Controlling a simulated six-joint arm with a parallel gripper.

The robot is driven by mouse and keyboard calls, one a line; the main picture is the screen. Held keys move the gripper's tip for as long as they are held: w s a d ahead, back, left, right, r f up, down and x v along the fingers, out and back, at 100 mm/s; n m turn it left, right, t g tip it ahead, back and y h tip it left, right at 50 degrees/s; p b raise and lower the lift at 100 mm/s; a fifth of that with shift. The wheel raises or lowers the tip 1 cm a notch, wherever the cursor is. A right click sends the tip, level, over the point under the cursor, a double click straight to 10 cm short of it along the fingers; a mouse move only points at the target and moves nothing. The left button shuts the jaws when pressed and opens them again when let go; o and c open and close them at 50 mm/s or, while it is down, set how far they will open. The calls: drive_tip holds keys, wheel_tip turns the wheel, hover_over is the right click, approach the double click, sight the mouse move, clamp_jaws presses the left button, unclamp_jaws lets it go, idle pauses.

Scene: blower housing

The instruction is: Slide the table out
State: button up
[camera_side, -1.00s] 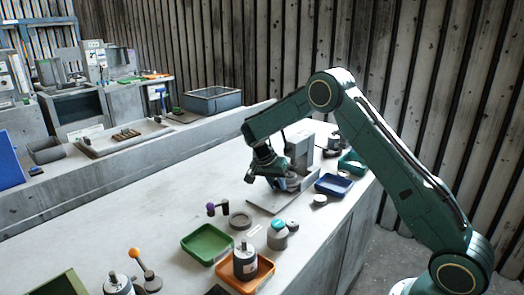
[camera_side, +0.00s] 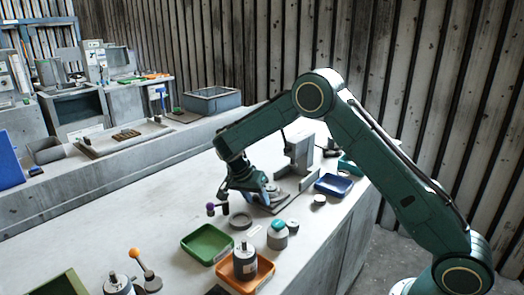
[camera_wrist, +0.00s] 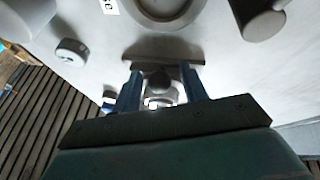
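The grey fixture with an upright block (camera_side: 299,152) stands on a flat base plate (camera_side: 284,203) on the long bench. The sliding table (camera_side: 272,189) shows as a grey part left of the upright, partly hidden by my gripper. My gripper (camera_side: 258,198) points down at the table's left end. In the wrist view, my gripper's two blue fingers (camera_wrist: 161,92) stand apart on either side of a round grey knob (camera_wrist: 158,80). A dark bar (camera_wrist: 165,48) lies just beyond them. Whether the fingers press on the knob cannot be told.
A small purple-knobbed part (camera_side: 211,208), a grey ring (camera_side: 241,220) and a teal-topped cylinder (camera_side: 278,234) stand close in front. A green tray (camera_side: 207,243), an orange tray (camera_side: 262,283) and a blue tray (camera_side: 333,185) are nearby.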

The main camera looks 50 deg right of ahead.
idle(0.3)
drive_tip(key=v, duration=1.3)
drive_tip(key=shift+a+r, duration=0.15)
drive_tip(key=shift+r, duration=0.2)
drive_tip(key=s+d+r+n+t+y, duration=0.3)
drive_tip(key=s+r+n, duration=0.4)
drive_tip(key=s+r, duration=0.65)
drive_tip(key=s+a+f+n+t, duration=0.1)
drive_tip(key=s+n, duration=0.1)
drive_tip(key=s, duration=0.4)
drive_tip(key=s+a+f+n+t+y, duration=0.1)
drive_tip(key=s+a+f+n, duration=0.1)
drive_tip(key=s, duration=0.5)
drive_tip(key=s+a+f+n+t, duration=0.1)
drive_tip(key=s+a+n, duration=0.1)
drive_tip(key=s+n, duration=0.2)
drive_tip(key=s, duration=0.3)
drive_tip(key=shift+s+f+t+y, duration=0.25)
drive_tip(key=shift+f+t+y, duration=0.15)
